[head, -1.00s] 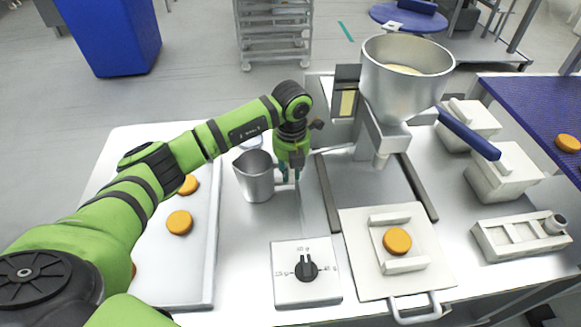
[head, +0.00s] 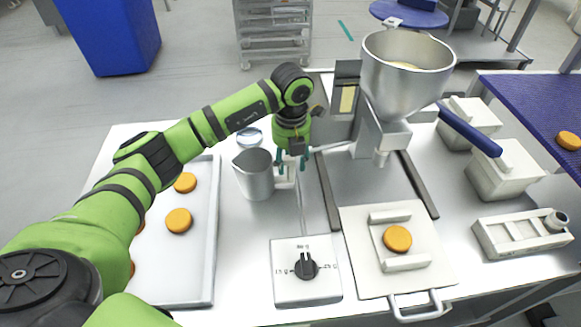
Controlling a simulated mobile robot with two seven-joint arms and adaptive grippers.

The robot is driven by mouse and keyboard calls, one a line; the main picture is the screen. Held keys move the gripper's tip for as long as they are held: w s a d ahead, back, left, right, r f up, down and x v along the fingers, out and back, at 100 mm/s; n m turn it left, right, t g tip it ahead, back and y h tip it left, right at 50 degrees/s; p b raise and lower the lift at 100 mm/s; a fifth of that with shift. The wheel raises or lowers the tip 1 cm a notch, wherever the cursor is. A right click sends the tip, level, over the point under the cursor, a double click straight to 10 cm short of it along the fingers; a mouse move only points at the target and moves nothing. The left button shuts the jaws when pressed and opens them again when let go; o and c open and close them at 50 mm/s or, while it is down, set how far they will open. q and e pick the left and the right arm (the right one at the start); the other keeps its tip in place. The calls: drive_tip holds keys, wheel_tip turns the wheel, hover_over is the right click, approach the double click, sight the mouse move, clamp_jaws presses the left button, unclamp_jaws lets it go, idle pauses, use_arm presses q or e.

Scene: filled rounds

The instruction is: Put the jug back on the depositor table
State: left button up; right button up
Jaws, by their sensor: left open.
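A grey metal jug (head: 254,176) stands upright on the depositor table (head: 240,235), left of the depositor. Its handle is on its right side. My left gripper (head: 291,165) is open, just above and right of the jug's handle, with its fingers pointing down. It looks apart from the jug. The depositor has a steel hopper (head: 408,85) with pale filling in it. My right gripper is not in view.
A white tray (head: 207,240) with several orange rounds is at left. A dial box (head: 307,288) and a plate (head: 400,222) holding one round are in front. White blocks (head: 507,172) stand at right. A clear bowl (head: 249,137) is behind the jug.

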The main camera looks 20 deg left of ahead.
use_arm(q)
drive_tip(key=r, duration=0.3)
drive_tip(key=r+b, duration=0.1)
drive_tip(key=r, duration=0.5)
drive_tip(key=shift+s+d+r+b, duration=0.1)
drive_tip(key=shift+s+d+b, duration=0.05)
drive_tip(key=shift+s+b, duration=0.15)
idle(0.7)
